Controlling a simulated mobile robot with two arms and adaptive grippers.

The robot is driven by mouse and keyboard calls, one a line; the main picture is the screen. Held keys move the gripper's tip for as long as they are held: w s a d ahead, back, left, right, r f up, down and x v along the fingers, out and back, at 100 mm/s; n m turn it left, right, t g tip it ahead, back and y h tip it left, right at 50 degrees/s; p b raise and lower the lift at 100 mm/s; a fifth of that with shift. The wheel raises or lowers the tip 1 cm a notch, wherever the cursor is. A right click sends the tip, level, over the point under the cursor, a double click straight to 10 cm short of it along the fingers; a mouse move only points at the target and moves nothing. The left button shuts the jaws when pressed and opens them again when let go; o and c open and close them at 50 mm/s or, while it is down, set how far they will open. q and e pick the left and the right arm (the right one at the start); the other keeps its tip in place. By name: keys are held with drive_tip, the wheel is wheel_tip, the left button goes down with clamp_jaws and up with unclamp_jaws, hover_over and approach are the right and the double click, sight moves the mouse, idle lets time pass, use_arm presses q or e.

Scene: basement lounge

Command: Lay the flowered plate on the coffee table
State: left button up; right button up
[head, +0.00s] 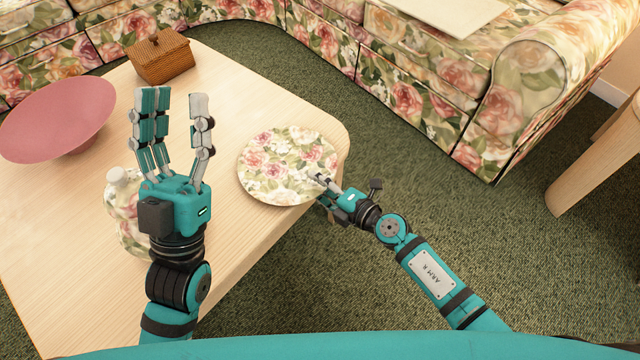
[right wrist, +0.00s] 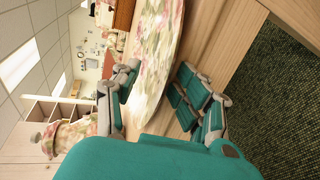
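The flowered plate (head: 287,163) is a round disc with a pink and green floral pattern. It lies at or just above the right corner of the pale wooden coffee table (head: 225,90), by the edge; any small gap beneath cannot be told. My right gripper (head: 325,190) is at its lower right rim. In the right wrist view, the plate (right wrist: 157,50) comes between the spread fingers, with bare wood showing between its rim and the lower fingers. My left gripper (head: 172,100) is open and empty, raised over the table's left part.
A pink bowl (head: 60,115) and a wicker box (head: 160,55) are on the table. A flowered jar (head: 125,205) stands partly behind my left gripper. A flowered sofa (head: 400,95) is beyond the table. The table's middle is clear.

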drive_tip(key=v, duration=1.2)
drive_tip(key=shift+d, duration=0.1)
